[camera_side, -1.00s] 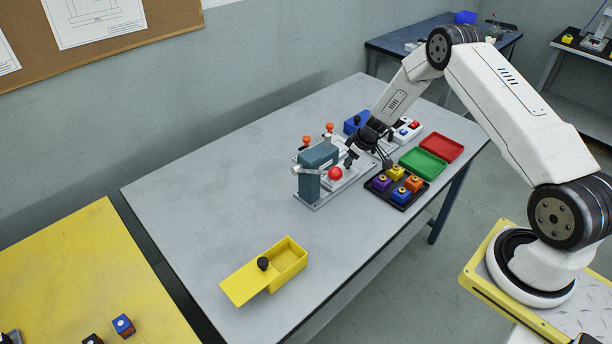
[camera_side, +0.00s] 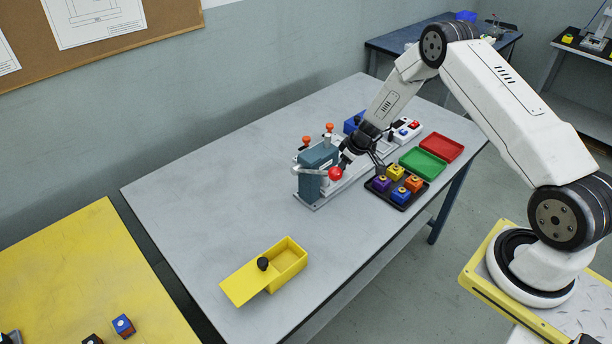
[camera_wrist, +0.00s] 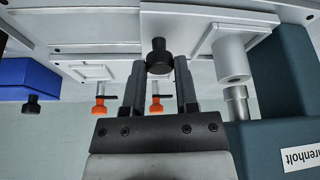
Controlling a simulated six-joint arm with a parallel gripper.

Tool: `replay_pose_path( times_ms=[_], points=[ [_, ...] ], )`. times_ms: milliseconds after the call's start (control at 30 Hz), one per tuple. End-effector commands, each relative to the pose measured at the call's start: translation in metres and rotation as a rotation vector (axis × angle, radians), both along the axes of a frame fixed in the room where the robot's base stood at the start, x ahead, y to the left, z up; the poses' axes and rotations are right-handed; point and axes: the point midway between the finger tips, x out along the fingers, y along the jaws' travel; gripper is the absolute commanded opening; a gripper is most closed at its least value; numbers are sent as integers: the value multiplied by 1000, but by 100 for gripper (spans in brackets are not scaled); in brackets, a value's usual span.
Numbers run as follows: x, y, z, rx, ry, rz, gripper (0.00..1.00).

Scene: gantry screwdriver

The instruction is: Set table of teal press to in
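The teal press (camera_side: 316,172) stands on the grey bench in the side view, with a red ball (camera_side: 335,173) on its lever. Its teal body (camera_wrist: 284,60) fills the right of the wrist view. The press table is a pale metal plate (camera_wrist: 185,22) with a black knob (camera_wrist: 158,58); a grey cylinder (camera_wrist: 233,58) is beside the knob, towards the press body. My gripper (camera_wrist: 160,68) is open, with one finger on each side of the knob and small gaps showing. In the side view my gripper (camera_side: 358,158) is low beside the press and hides much of the table.
Orange-topped clamps (camera_side: 306,140) stand behind the press. A blue box (camera_side: 354,122) and a white switch box (camera_side: 406,130) are beyond my gripper. A black tray (camera_side: 398,203) of coloured blocks, green (camera_side: 423,163) and red (camera_side: 442,148) trays are right. A yellow box (camera_side: 289,263) is at front.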

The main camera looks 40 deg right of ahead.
Motion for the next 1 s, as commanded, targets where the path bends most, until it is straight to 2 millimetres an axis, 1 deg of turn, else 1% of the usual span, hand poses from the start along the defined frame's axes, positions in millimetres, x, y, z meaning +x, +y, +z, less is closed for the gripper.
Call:
replay_pose_path(
  times_ms=[33,67,100,133,567,767,1000],
  points=[
    [1,6,0,10,3,11,50],
    [1,6,0,10,3,11,59],
    [1,6,0,10,3,11,72],
    [1,6,0,10,3,10,73],
    [0,3,3,6,1,7,73],
    [-4,2,13,6,1,7,73],
    [-13,0,36,7,1,7,73]
  ],
)
